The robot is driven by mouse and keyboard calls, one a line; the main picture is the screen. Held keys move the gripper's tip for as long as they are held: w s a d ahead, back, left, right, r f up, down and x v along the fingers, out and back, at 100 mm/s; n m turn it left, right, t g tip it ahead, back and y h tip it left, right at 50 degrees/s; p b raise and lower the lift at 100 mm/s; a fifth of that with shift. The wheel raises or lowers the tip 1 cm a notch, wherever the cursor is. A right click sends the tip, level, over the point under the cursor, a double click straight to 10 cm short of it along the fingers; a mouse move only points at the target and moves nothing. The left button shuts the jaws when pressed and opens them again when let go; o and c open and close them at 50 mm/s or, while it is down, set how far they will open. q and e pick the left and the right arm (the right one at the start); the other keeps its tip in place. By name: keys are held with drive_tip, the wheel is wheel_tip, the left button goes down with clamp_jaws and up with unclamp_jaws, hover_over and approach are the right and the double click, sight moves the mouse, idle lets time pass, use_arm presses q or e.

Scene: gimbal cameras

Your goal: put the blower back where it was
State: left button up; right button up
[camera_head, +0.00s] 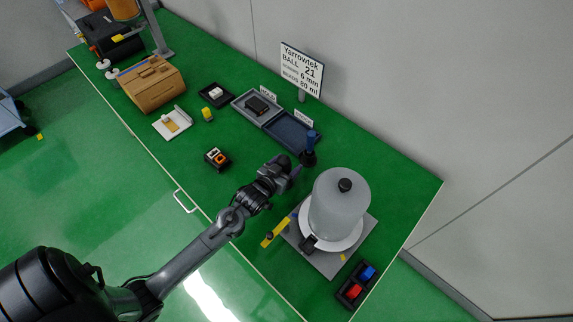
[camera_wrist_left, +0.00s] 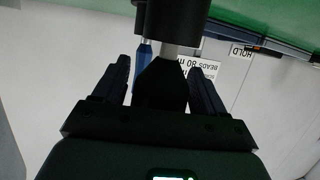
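My left gripper (camera_head: 292,168) is over the table, close beside a small dark upright object with a blue top (camera_head: 310,138). In the left wrist view my fingers (camera_wrist_left: 160,82) stand apart, with a dark tapered shape between them. A black cylinder (camera_wrist_left: 172,20) with a short grey neck shows just beyond that shape. A blue handle (camera_wrist_left: 144,66) on a thin stem stands behind it. I cannot tell which of these is the blower, or whether the fingers grip the dark shape. My right gripper is out of view.
A frosted jar with a black knob (camera_head: 340,205) stands on a grey plate (camera_head: 325,262) to the right. Behind are a dark tray (camera_head: 290,132) and a sign (camera_head: 301,70). A yellow bar (camera_head: 275,232) lies in front; a red and blue box (camera_head: 356,284) is front right.

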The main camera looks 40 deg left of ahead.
use_arm(q)
drive_tip(key=shift+o, duration=0.7)
drive_tip(key=shift+r, duration=0.15)
drive_tip(key=p+v, duration=0.1)
drive_tip(key=v, duration=1.1)
